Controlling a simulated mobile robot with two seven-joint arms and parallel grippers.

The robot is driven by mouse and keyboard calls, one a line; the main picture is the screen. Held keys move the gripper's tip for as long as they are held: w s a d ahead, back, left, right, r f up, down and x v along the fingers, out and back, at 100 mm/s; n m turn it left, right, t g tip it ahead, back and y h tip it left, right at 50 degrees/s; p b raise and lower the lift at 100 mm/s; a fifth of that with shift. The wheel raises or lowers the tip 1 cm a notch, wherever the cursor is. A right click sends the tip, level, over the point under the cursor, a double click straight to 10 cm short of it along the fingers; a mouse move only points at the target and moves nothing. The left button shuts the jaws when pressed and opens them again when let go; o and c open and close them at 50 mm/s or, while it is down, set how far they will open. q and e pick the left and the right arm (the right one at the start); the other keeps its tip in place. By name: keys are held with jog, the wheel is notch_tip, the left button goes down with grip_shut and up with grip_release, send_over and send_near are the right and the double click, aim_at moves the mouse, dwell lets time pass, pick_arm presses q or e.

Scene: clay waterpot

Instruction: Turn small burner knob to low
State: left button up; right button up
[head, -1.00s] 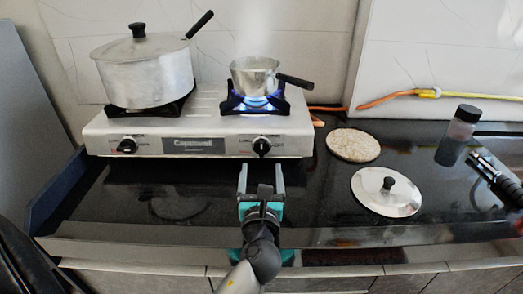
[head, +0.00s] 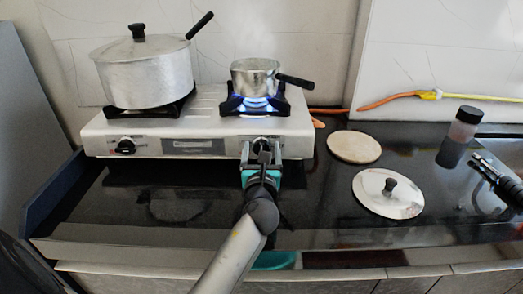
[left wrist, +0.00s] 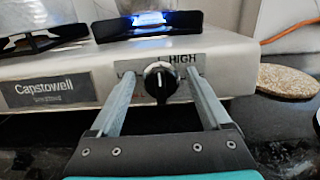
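The small burner knob (left wrist: 159,82) is a black dial with a white mark on the stove's front panel, under the lit small burner. The word HIGH shows above it to the right in the left wrist view. My left gripper (head: 262,148) is open at the stove front. Its two fingers stand on either side of the knob in the left wrist view (left wrist: 160,80), with gaps showing on both sides. In the head view the gripper partly hides the knob. A small pot (head: 254,78) sits over the blue flame (head: 256,101). My right gripper is not in view.
A large lidded pot (head: 146,75) stands on the left burner, above another knob (head: 125,147). A round mat (head: 353,147), a metal lid (head: 376,199) and a jar (head: 465,125) lie to the right. The black counter front is clear.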

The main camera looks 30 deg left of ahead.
pick_arm(q)
jog(key=c, duration=1)
grip_shut()
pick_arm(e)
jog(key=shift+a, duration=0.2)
pick_arm(q)
jog(key=shift+n, duration=0.4)
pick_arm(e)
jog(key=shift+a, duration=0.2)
pick_arm(q)
jog(key=n, duration=0.3)
jog(key=shift+g+y, duration=0.3)
jog(key=n+g, duration=0.1)
jog(key=n, duration=0.5)
jog(key=shift+s+a+f+n+y+p, duration=0.1)
jog(key=shift+n+y+p, duration=0.2)
jog(key=shift+y, duration=0.1)
jog(key=n+g, duration=0.1)
jog(key=n, duration=0.3)
jog(key=shift+f, duration=0.1)
jog(key=shift+s+n+g+p, duration=0.1)
jog(key=shift+n+g+p, duration=0.25)
jog(key=shift+n, duration=0.35)
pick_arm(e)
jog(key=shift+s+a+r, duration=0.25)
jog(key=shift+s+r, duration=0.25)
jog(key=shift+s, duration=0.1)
pick_arm(q)
jog(key=shift+a, duration=0.1)
